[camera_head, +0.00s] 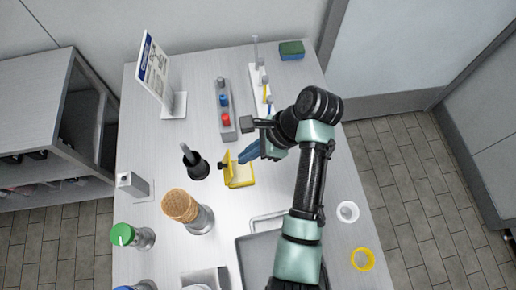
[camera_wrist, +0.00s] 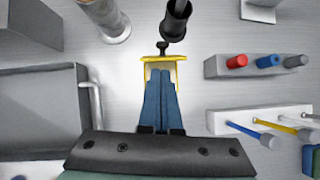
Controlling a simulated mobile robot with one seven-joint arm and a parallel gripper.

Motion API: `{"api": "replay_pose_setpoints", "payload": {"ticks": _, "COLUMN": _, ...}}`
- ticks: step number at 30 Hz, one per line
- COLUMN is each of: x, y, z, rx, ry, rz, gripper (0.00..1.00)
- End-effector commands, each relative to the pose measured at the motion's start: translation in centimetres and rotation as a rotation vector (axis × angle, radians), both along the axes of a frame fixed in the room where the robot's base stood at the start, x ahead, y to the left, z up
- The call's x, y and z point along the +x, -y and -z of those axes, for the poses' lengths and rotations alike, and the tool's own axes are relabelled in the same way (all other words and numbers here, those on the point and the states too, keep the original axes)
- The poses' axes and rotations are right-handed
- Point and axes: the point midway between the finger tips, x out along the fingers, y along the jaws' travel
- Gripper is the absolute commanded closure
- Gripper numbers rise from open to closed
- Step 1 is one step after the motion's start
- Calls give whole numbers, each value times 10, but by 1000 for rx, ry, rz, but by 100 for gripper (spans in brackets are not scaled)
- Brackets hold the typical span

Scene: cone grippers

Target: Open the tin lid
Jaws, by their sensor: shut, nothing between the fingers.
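The yellow tin (camera_head: 242,180) sits near the middle of the table. Its yellow lid (camera_head: 228,162) stands raised along the tin's left side, with a small dark knob (camera_head: 222,167) on its outer face. In the wrist view the lid's yellow edge (camera_wrist: 178,58) and the knob (camera_wrist: 163,48) show just beyond my fingertips. My gripper (camera_head: 241,159) is shut and empty, its blue fingers pointing down over the tin, beside the lid's inner face. In the wrist view my gripper (camera_wrist: 160,73) hides most of the tin's inside. I cannot tell whether the fingertips touch the lid.
A black cup (camera_head: 196,168) stands left of the tin. A cork-topped jar (camera_head: 181,206) and a green-lidded jar (camera_head: 124,235) stand nearer. A grey block with coloured knobs (camera_head: 226,110) lies behind. A grey tray (camera_head: 252,255) is in front. A sign (camera_head: 153,75) stands back left.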

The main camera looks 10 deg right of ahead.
Motion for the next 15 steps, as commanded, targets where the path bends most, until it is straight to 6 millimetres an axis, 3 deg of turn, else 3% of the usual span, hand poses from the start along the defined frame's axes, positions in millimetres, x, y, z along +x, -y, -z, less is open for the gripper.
{"api": "replay_pose_setpoints", "payload": {"ticks": 6, "x": 3, "y": -28, "z": 15, "rx": -1, "ry": 0, "rz": -2, "gripper": 100}}
{"api": "replay_pose_setpoints", "payload": {"ticks": 15, "x": 5, "y": -39, "z": 23, "rx": -2, "ry": -1, "rz": 1, "gripper": 100}}
